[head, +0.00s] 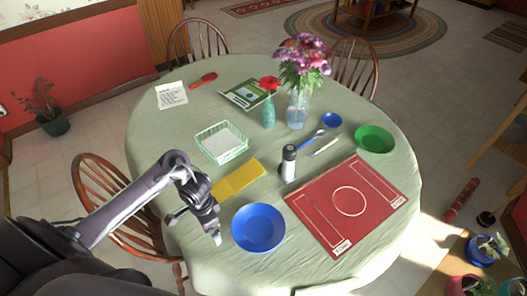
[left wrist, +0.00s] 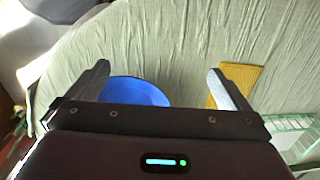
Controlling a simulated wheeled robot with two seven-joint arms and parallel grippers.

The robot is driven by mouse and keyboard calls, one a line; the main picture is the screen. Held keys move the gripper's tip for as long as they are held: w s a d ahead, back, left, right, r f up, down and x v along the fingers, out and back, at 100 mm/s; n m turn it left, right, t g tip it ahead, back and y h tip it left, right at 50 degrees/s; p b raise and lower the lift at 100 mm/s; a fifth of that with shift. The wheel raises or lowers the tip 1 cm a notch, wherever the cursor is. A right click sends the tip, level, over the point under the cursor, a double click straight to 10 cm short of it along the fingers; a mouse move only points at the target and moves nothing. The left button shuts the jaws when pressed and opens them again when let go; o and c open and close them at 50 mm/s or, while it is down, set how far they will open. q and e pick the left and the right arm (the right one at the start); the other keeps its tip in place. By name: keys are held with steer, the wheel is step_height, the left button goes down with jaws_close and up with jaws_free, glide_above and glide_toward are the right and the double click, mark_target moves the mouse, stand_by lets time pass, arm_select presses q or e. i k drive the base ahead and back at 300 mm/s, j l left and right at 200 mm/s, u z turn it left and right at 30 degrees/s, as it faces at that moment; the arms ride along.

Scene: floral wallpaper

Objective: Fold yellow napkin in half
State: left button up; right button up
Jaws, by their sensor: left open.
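The yellow napkin (head: 239,179) lies on the green tablecloth as a long flat strip, between the basket and the blue bowl. In the left wrist view part of the napkin (left wrist: 240,80) shows behind the right-hand finger, which hides some of it. My left gripper (head: 216,236) hangs over the near left side of the table, left of the blue bowl and nearer to me than the napkin. In the left wrist view its two fingers (left wrist: 160,80) are wide apart with nothing between them in grip. My right gripper is not in view.
A blue bowl (head: 258,245) stands close to my left gripper. A pale green wire basket (head: 243,149) is behind the napkin. A dark-topped bottle (head: 289,175) stands to its right, and a red placemat (head: 311,230) lies further right. A chair (head: 100,185) is at the left edge.

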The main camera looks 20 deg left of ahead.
mark_target(243, 176)
steer(key=i, duration=1.05)
